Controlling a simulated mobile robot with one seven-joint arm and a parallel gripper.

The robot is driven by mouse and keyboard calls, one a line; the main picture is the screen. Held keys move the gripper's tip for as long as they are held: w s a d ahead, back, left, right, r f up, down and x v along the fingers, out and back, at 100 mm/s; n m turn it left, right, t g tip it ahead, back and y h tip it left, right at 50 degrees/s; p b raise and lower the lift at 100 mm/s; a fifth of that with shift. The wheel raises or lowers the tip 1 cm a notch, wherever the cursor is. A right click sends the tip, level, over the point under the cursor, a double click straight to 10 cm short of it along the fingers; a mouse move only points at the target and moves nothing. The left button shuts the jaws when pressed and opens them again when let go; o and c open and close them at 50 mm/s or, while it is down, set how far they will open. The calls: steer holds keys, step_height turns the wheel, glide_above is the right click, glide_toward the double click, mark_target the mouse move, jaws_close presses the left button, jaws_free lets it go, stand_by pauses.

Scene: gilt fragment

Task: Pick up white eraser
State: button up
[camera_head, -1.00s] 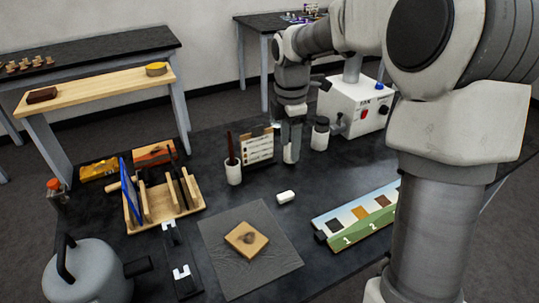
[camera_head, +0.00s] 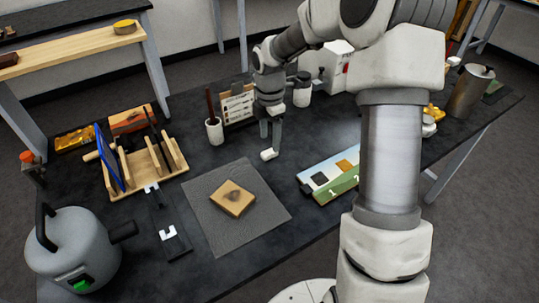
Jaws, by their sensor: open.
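The white eraser (camera_head: 269,155) is a small white block on the dark table, beyond the upper right edge of the grey mat (camera_head: 268,208). My gripper (camera_head: 270,146) points down right at the eraser, its fingers just above or around it. The fingers are open. Whether they touch the eraser is too small to tell.
A tan block (camera_head: 233,198) lies on the mat. A white cup (camera_head: 214,131) with a brown stick and a card stand (camera_head: 238,106) are behind left. A numbered sample board (camera_head: 333,176) lies to the right.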

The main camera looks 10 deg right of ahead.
mark_target(270, 152)
steer(key=f, duration=0.3)
steer(key=f+b, duration=0.1)
steer(key=f, duration=0.1)
steer(key=shift+w+f, duration=0.15)
steer(key=shift+w, duration=0.1)
jaws_close()
